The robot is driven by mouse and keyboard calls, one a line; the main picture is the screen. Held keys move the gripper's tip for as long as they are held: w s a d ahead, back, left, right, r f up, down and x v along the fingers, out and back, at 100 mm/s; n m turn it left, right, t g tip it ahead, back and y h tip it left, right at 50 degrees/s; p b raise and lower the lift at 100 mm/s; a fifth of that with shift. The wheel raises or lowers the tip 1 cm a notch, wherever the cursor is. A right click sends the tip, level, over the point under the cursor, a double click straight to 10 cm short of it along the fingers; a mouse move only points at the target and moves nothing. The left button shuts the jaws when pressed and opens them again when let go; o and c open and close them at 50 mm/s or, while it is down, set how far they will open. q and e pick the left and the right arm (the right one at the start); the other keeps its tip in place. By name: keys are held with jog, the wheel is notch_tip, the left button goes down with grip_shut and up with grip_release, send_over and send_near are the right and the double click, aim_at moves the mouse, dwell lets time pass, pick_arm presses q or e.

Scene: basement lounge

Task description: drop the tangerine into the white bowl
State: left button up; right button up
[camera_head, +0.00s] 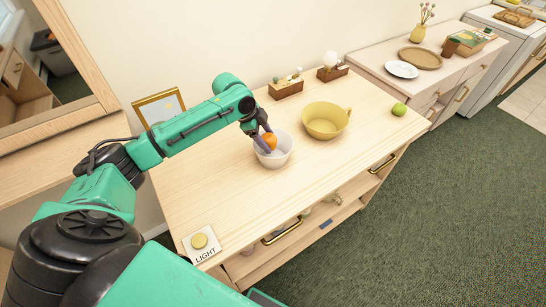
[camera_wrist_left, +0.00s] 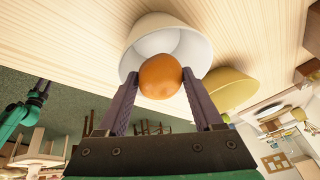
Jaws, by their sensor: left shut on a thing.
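The tangerine (camera_head: 270,141) is orange and round, held between the fingers of my left gripper (camera_head: 264,143). It also shows large in the left wrist view (camera_wrist_left: 160,76), between the two purple-grey fingers. In the left wrist view the white bowl (camera_wrist_left: 190,45) is behind the tangerine. I cannot tell exactly how far the tangerine is below or above the rim. My right gripper is not in view.
A yellow bowl (camera_head: 326,121) with a handle stands right of the white bowl. A green fruit (camera_head: 399,109) lies near the right edge. Two small wooden boxes (camera_head: 286,89) stand at the back. A LIGHT button (camera_head: 199,242) is at the front left. Bare wood lies between.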

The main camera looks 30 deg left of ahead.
pick_arm(q)
jog(key=shift+w+f, duration=0.2)
jog(key=shift+f, duration=0.4)
jog(key=shift+w, duration=0.1)
jog(key=shift+r, duration=0.2)
jog(key=o, duration=1.4)
jog(key=shift+s, duration=0.25)
jog(key=shift+o, duration=0.2)
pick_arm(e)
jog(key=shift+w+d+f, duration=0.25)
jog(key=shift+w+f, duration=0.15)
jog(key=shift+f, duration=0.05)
pick_arm(q)
jog(key=shift+w, duration=0.1)
jog(key=b+v, duration=0.2)
jog(key=v, duration=1.2)
jog(key=shift+r, duration=0.25)
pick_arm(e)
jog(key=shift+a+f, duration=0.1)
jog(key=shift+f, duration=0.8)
pick_arm(q)
jog(key=shift+f, duration=0.1)
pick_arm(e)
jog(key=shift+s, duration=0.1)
